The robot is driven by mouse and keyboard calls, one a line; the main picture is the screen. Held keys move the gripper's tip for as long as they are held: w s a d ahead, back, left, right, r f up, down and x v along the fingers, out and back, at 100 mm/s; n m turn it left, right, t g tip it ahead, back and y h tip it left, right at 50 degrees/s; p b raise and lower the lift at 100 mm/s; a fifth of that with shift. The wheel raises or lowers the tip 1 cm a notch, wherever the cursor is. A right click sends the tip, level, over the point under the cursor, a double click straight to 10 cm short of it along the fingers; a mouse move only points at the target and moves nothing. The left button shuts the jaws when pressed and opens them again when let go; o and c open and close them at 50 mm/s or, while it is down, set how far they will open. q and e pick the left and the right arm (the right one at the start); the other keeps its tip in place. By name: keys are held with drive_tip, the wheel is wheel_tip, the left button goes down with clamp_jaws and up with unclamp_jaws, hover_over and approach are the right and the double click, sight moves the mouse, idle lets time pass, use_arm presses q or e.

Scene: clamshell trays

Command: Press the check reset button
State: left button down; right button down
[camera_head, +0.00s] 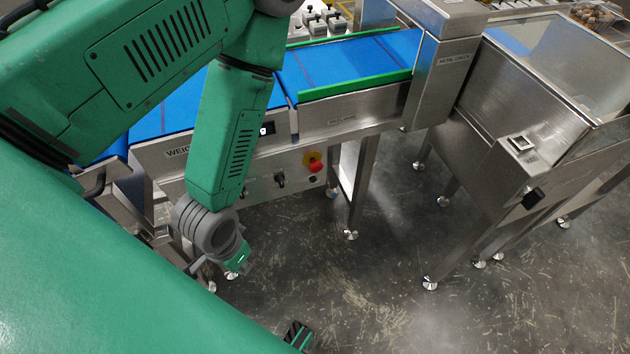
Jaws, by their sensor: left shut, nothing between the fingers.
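A checkweigher panel (260,190) faces the open floor below the blue belt. It carries a red mushroom button (315,166) on a yellow plate, dark knobs (280,180) and a small dark button (312,179). A square light-topped button (521,143) sits on the steel cabinet at the right. I cannot read which control is the check reset button. My left gripper (234,270) points down, shut and empty, in front of and below the panel, apart from the controls. My left forearm hides part of the panel.
A blue conveyor belt (345,62) with green side rails runs across the back into a metal detector housing (445,70). Steel legs (360,190) stand on the scuffed grey floor (370,290). The floor in front of the panel is clear. Clear guards top the right cabinet.

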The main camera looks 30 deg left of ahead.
use_arm(q)
drive_tip(key=shift+a+f, duration=0.1)
drive_tip(key=shift+a, duration=0.2)
use_arm(e)
drive_tip(key=shift+a+r, duration=0.1)
drive_tip(key=shift+a, duration=0.2)
use_arm(q)
drive_tip(key=shift+d, duration=0.2)
use_arm(e)
drive_tip(key=shift+d, duration=0.2)
